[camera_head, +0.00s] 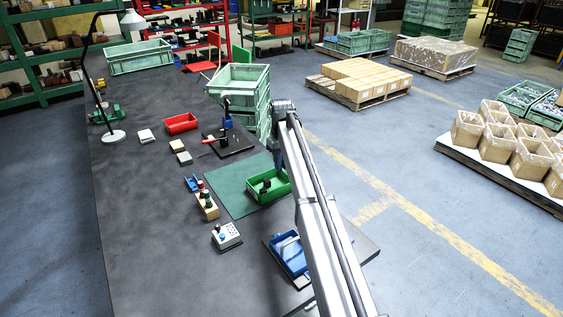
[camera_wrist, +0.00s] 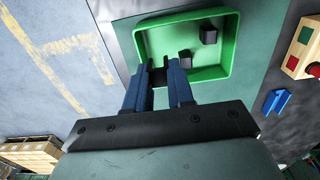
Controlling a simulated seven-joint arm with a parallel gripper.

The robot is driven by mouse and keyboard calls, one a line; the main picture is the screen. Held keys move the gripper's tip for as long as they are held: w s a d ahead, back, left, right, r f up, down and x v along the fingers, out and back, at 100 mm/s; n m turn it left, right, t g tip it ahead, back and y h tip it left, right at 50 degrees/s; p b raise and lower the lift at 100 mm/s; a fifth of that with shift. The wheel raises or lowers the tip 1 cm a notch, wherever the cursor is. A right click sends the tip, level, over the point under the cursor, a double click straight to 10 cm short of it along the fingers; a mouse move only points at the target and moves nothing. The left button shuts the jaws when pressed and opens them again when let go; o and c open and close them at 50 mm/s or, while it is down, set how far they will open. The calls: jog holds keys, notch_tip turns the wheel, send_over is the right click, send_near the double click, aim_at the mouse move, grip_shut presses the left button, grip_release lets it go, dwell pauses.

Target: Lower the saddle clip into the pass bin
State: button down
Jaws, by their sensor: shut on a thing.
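My gripper (camera_wrist: 158,68) is shut on a small dark part, the saddle clip (camera_wrist: 158,77), held between its blue fingertips. In the wrist view the clip overlaps the near edge of the green pass bin (camera_wrist: 227,55); its height above the bin is hard to tell. The bin holds two dark parts, one near its far wall (camera_wrist: 208,33) and one close to my fingertips (camera_wrist: 185,58). In the head view the green bin (camera_head: 284,192) stands at the right edge of the green mat, and my gripper (camera_head: 277,160) is at its back side, partly hidden by my arm.
A red bin (camera_head: 181,123) stands farther back on the dark table. A black fixture with a red handle (camera_head: 228,140), a button box (camera_head: 207,206), a blue bracket (camera_head: 192,184) and a white-topped box (camera_head: 227,236) are nearby. A blue tray (camera_head: 288,254) lies in front.

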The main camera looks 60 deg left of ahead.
jog(key=shift+f, duration=0.25)
jog(key=shift+f, duration=1.9)
jog(key=shift+f, duration=2.5)
dwell(1.4)
jog(key=c, duration=0.9)
grip_release()
notch_tip(320, 180, up, 14)
jog(key=shift+f, duration=0.1)
